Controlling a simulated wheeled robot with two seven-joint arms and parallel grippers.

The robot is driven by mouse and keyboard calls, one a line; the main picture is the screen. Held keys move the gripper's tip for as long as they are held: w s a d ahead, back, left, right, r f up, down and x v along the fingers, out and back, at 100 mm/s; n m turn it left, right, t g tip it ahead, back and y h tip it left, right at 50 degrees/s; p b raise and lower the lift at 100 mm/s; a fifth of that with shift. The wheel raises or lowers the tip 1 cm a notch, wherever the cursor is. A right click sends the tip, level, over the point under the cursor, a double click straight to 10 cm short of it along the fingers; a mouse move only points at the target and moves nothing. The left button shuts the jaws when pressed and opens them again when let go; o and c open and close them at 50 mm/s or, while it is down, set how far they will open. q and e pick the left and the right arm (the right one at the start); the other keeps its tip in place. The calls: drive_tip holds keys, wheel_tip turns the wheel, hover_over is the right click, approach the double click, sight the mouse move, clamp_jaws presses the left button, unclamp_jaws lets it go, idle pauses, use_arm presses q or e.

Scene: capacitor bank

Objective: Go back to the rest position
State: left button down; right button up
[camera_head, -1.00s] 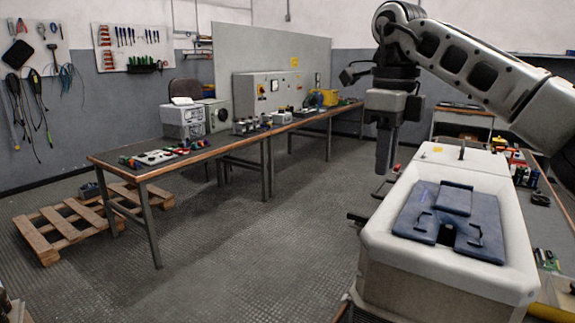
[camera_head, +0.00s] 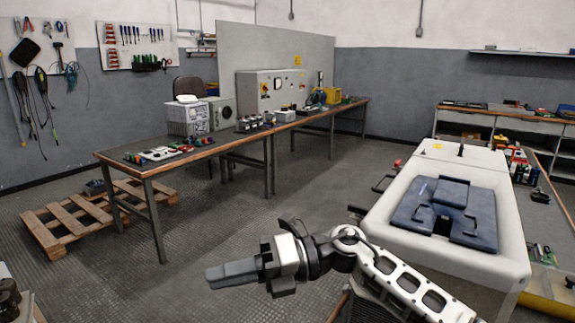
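My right arm comes in from the lower right, and its gripper (camera_head: 232,274) points left over open floor, in front of the long workbench. Its grey fingers look like one block from this side, so I cannot tell whether they are open or shut. No object shows at the fingertips. My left gripper is not in view.
A white tub-like unit (camera_head: 404,252) with a blue padded insert (camera_head: 418,207) stands right of my gripper. The long workbench (camera_head: 232,143) carries parts and grey boxes. A wooden pallet (camera_head: 66,224) lies at the left. The floor between is clear.

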drive_tip(key=d+f+m+t+h, duration=0.2)
drive_tip(key=d+f+m+t, duration=0.4)
drive_tip(key=m, duration=0.5)
drive_tip(key=s+d+f+m+t+h, duration=0.1)
drive_tip(key=d+f+m+t+h, duration=0.25)
drive_tip(key=m+t, duration=0.6)
drive_tip(key=d+f+m+t+h, duration=0.2)
drive_tip(key=d+f+m+t, duration=0.3)
drive_tip(key=m, duration=0.8)
drive_tip(key=s+d+f+m+g+h, duration=0.3)
drive_tip(key=s+d+f+m, duration=0.1)
drive_tip(key=s+f, duration=0.3)
drive_tip(key=s+d+f+m+g+h, duration=0.3)
drive_tip(key=s+d+f+m, duration=0.1)
drive_tip(key=s+f, duration=0.4)
drive_tip(key=shift+s+d+f, duration=0.15)
drive_tip(key=shift+d, duration=0.55)
